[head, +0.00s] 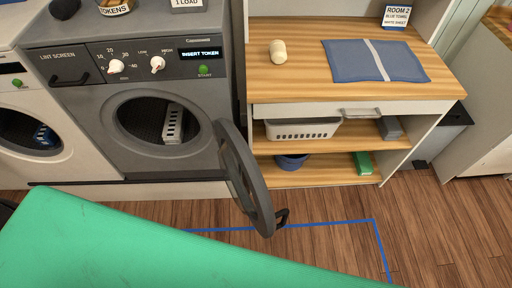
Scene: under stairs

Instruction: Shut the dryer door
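The grey dryer (160,90) stands left of centre, its display reading "INSERT TOKEN". Its round door (243,178) is wide open, swung out to the right on its hinge side, with a dark handle (282,217) at its outer edge. The drum opening (155,122) is uncovered, and a pale slotted object (172,124) shows inside it. Neither of my grippers is in view.
A green surface (150,245) fills the lower left foreground. A wooden shelf unit (290,75) stands right of the dryer, holding a blue cloth (375,60) and a white basket (302,129). Blue tape (330,222) marks the clear wood floor. Another machine (35,130) stands left.

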